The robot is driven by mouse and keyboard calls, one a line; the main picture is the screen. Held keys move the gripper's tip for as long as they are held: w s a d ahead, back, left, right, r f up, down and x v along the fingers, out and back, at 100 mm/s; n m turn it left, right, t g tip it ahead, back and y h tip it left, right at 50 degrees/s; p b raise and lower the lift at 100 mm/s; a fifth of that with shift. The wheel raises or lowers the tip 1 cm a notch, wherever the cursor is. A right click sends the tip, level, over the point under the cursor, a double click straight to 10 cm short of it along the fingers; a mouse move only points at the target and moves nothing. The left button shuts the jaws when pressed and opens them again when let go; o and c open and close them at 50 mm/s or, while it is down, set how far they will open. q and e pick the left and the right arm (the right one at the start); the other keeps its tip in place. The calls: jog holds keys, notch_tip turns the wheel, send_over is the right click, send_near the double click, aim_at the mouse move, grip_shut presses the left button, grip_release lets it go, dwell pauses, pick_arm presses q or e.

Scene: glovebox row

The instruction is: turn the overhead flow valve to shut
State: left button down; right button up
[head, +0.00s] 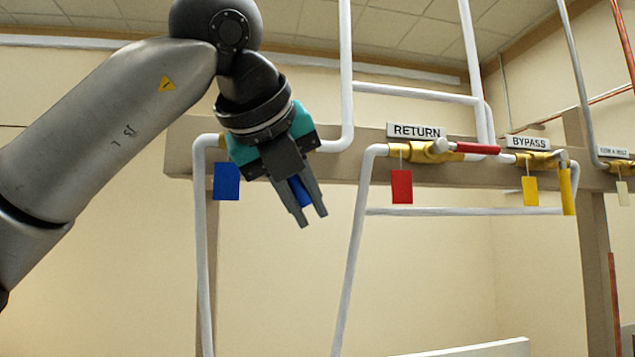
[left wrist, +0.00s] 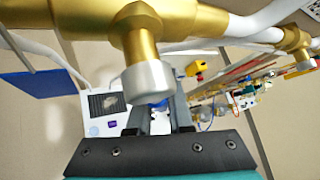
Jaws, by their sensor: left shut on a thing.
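My left gripper (head: 314,221) is shut on the blue valve handle (head: 299,191), which shows between its fingers. The handle points down and slightly right, roughly across the pipe. The gripper and wrist hide most of the valve and any name plate above it in the head view. A blue tag (head: 227,182) hangs left of the gripper. In the left wrist view, the brass valve body (left wrist: 160,22) and its grey stem cap (left wrist: 149,79) are close to the fingers. A bit of the blue handle (left wrist: 157,104) shows between them. My right gripper is not in view.
Right along the beam (head: 350,170) are the RETURN valve with its red handle (head: 477,148) along the pipe, and the BYPASS valve with its yellow handle (head: 567,192) hanging down. A white pipe (head: 357,240) descends right of the gripper. The space below the gripper looks clear.

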pick_arm(q)
jog(key=shift+s+a+f+m+g+y+p, duration=0.25)
jog(key=shift+a+m+y+p, duration=0.2)
jog(key=shift+a+y, duration=0.25)
jog(key=shift+s+a+f+m+g+y+p, duration=0.15)
jog(key=shift+a+m+g+y+p, duration=0.25)
jog(key=shift+a+y, duration=0.3)
jog(key=shift+s+a+f+m+g+y+p, duration=0.15)
jog(key=shift+s+a+m+g+y+p, duration=0.1)
jog(key=shift+a+m+y+p, duration=0.35)
jog(key=c, duration=0.8)
grip_release()
jog(key=shift+a, duration=0.1)
jog(key=shift+c, duration=0.2)
jog(key=v, duration=1.5)
jog(key=shift+b, duration=0.35)
